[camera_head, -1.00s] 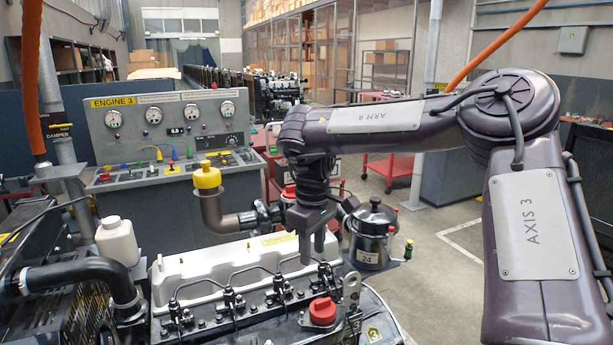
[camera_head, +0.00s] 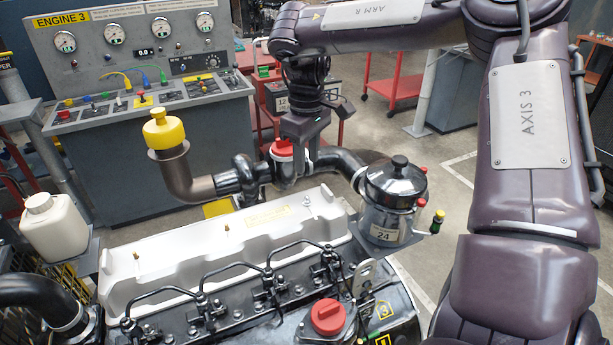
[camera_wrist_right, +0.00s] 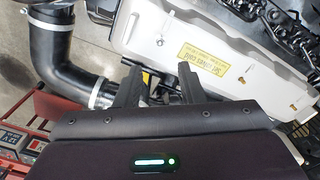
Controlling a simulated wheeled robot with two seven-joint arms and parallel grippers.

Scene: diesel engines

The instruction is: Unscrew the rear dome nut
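The white rocker cover (camera_head: 190,262) lies along the top of the engine. I cannot tell for certain which is the rear one. My right gripper (camera_head: 299,170) hangs beyond the cover's far edge, near its right end, apart from the nuts. In the right wrist view its two fingers (camera_wrist_right: 152,82) are apart with nothing between them. The cover with nuts (camera_wrist_right: 206,114) shows there too. My left gripper is not in view.
A black hose (camera_head: 345,160) and red cap (camera_head: 283,150) lie close to my right gripper. A yellow-capped pipe (camera_head: 165,130) rises at left. Injector pipes and a red filler cap (camera_head: 327,316) are in front.

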